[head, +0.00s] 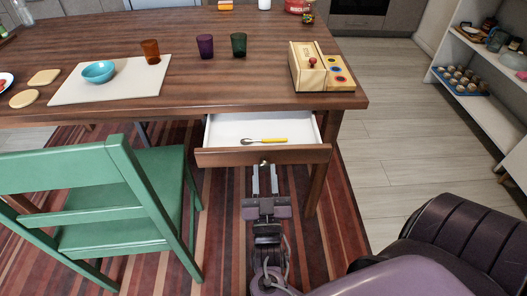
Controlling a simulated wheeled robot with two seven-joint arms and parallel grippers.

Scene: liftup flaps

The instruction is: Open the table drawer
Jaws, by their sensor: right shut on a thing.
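The table drawer (219,157) is pulled out from under the wooden table (222,82). Its white inside shows, with a yellow-handled spoon (264,141) lying in it. My right gripper (264,172) is at the middle of the drawer front, with its fingers shut on the small drawer knob (264,163). The fingers mostly hide the knob. My left gripper is not in view.
A green chair (150,209) stands left of the drawer, close to my right gripper. On the table are a white board (122,84), a blue bowl (98,71), several cups and a wooden box (306,66). A white shelf (467,93) stands at the right. Floor between is clear.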

